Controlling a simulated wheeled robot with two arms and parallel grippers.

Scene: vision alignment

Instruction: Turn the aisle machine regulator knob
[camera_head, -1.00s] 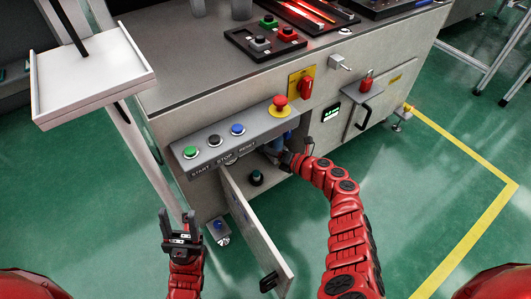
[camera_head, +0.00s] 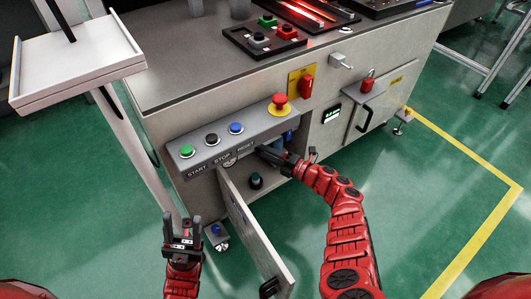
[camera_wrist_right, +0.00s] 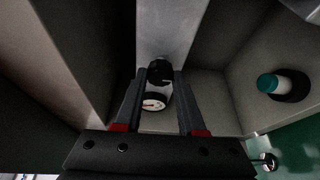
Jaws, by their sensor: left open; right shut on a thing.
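The machine (camera_head: 215,72) has an open compartment under its button panel. My right gripper (camera_head: 264,150) reaches into it from the right; the fingertips are partly hidden in shadow there. In the right wrist view, the fingers (camera_wrist_right: 160,80) are shut on a black regulator knob (camera_wrist_right: 160,71), one on each side. A round white dial gauge (camera_wrist_right: 154,101) shows between the fingers, just below the knob. The knob cannot be made out in the head view. My left gripper (camera_head: 181,228) is open and empty, in front of the machine at the lower left.
The compartment door (camera_head: 252,232) hangs open towards me, left of my right arm. A teal-topped part (camera_head: 255,181) is low in the compartment, also in the wrist view (camera_wrist_right: 269,83). A red emergency button (camera_head: 279,103) sits above. A white tray (camera_head: 80,65) stands at left.

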